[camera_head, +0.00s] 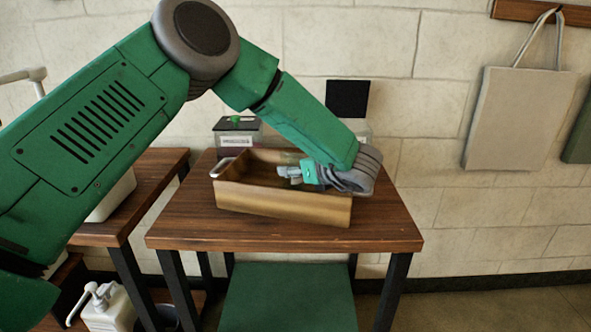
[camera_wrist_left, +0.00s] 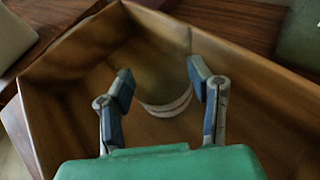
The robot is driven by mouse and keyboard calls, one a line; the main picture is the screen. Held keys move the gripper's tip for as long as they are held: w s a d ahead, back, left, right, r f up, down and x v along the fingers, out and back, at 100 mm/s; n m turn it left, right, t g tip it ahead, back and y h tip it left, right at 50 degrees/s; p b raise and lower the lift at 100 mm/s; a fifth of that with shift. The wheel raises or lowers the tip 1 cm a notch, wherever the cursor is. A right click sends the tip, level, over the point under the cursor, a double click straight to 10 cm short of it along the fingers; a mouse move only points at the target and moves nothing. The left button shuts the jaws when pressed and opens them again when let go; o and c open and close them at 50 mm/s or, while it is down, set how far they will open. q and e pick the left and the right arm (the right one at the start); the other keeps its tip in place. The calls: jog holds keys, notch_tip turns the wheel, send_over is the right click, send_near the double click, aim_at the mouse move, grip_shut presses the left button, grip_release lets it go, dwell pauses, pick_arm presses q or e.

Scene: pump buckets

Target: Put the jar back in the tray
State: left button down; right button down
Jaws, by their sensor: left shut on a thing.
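The tray (camera_head: 283,204) is a brown open-topped box standing on the wooden table. It also fills much of the left wrist view (camera_wrist_left: 55,105). My left gripper (camera_head: 288,173) reaches over the tray from the right. In the left wrist view the gripper (camera_wrist_left: 160,80) has its two fingers either side of the jar (camera_wrist_left: 167,106), a clear, rounded thing with a pale curved rim, and is shut on it. The jar is inside the tray walls in that view; whether it touches the floor I cannot tell. In the head view the jar is hard to make out. My right gripper is not in view.
The table (camera_head: 375,235) is clear at right and front. A white pump bucket (camera_head: 108,307) is low at left. A bag (camera_head: 517,118) hangs on the wall.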

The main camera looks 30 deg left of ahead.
pick_arm(q)
jog(key=shift+d, duration=0.1)
jog(key=c, duration=0.7)
grip_release()
jog(key=shift+f, duration=0.1)
jog(key=shift+c, duration=0.2)
jog(key=shift+r, duration=0.25)
jog(key=p+v, duration=0.1)
jog(key=v, duration=1.1)
jog(key=shift+f+p, duration=0.15)
jog(key=shift+p, duration=0.2)
